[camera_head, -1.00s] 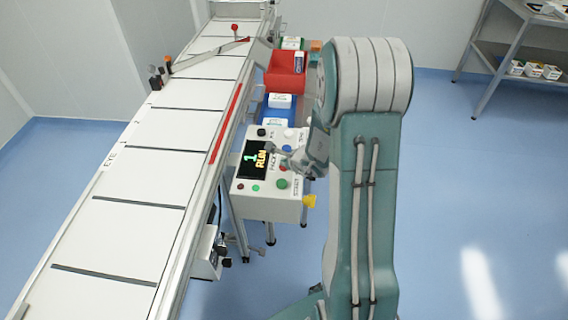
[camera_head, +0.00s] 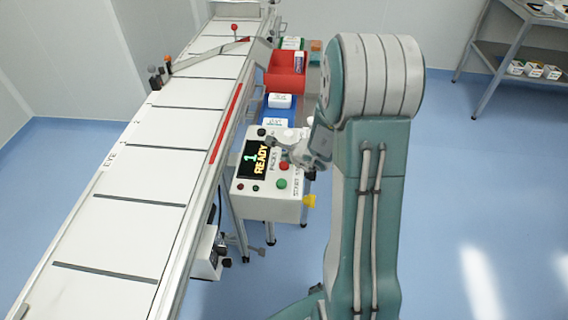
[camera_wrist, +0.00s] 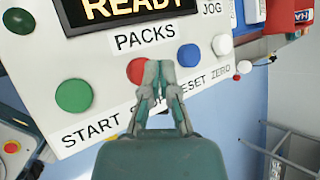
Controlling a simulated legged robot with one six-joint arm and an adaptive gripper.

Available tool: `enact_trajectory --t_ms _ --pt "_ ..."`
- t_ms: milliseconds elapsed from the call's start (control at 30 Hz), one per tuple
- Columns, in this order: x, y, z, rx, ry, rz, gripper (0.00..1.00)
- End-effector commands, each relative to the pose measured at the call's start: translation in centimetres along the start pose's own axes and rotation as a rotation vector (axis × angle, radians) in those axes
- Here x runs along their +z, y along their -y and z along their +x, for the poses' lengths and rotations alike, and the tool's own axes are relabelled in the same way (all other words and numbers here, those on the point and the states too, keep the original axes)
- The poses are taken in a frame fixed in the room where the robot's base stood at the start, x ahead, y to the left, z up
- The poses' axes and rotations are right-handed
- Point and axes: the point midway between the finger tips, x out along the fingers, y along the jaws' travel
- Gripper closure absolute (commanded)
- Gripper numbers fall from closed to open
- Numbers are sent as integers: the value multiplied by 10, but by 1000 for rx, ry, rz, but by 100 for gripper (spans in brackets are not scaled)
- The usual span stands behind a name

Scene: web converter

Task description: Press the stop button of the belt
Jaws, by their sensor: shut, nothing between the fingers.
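The control box (camera_head: 262,203) stands beside the belt (camera_head: 150,165). Its display (camera_wrist: 125,10) reads READY, and in the head view the display (camera_head: 254,160) shows 1 READY. The red stop button (camera_wrist: 135,71) is partly covered by my fingertips in the wrist view; it also shows in the head view (camera_head: 284,166). My gripper (camera_wrist: 159,68) is shut and empty, its tips in front of the button's right edge; I cannot tell whether they touch. The STOP label is mostly hidden by the fingers.
The green start button (camera_wrist: 73,95) is left of the red one; the blue reset button (camera_wrist: 189,56) and white zero button (camera_wrist: 222,45) are right. A red bin (camera_head: 285,80) and blue bin (camera_head: 278,106) stand behind the box. Floor at right is clear.

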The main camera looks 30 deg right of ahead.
Motion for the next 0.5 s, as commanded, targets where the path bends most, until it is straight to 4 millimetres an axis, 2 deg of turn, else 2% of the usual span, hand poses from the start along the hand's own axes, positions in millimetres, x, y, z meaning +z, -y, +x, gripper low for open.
enact_trajectory --t_ms 500 --pt "22 23 -31 -3 1 -2 100"
